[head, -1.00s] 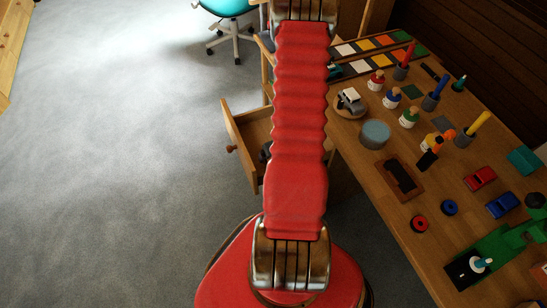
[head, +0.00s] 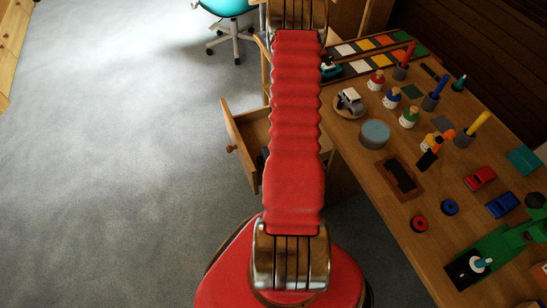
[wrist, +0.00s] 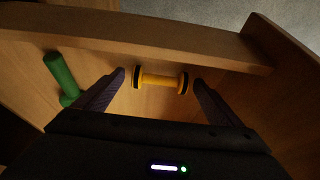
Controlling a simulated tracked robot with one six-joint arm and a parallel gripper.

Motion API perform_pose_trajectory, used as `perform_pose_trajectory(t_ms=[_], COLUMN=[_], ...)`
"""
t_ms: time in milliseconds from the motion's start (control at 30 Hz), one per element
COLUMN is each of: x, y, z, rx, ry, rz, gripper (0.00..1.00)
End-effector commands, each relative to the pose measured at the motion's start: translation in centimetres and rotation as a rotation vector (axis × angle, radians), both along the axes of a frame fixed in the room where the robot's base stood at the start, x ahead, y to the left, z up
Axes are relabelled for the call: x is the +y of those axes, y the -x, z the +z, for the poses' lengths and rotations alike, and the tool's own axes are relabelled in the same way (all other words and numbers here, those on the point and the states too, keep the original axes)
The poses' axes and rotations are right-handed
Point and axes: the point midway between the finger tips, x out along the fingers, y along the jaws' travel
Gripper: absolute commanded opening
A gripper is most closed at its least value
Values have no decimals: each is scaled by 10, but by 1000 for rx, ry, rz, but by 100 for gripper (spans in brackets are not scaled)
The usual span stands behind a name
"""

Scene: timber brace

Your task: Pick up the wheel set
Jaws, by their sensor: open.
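The wheel set (wrist: 160,80) is a yellow axle with a yellow-and-black wheel at each end. In the wrist view it lies crosswise on the wooden floor of the open drawer (wrist: 150,36). My gripper (wrist: 160,78) is open, with one dark finger near each end of the wheel set. The fingertips appear close to the wheels; I cannot tell whether they touch. In the head view the open drawer (head: 239,145) shows at the left of the table, with my arm in front of part of it. The wheel set and my gripper are hidden there.
A green peg-like piece (wrist: 62,75) lies in the drawer left of my gripper. The drawer walls stand close around. The table (head: 365,185) above holds toy cars, peg figures and a round blue-grey tin (head: 375,134). Open carpet (head: 120,150) lies to the left.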

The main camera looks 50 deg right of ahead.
Motion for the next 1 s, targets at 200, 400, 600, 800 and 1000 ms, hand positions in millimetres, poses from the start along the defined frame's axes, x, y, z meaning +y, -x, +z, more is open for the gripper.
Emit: perform_pose_trajectory(t_ms=[200,400,600,800,1000], x=[0,0,0,0,0], y=[0,0,0,0,0], z=[0,0,0,0,2], rx=[0,0,0,0,-1], ry=[0,0,0,0,1], rz=[0,0,0,0,0], gripper=[79,65,51,44,44])
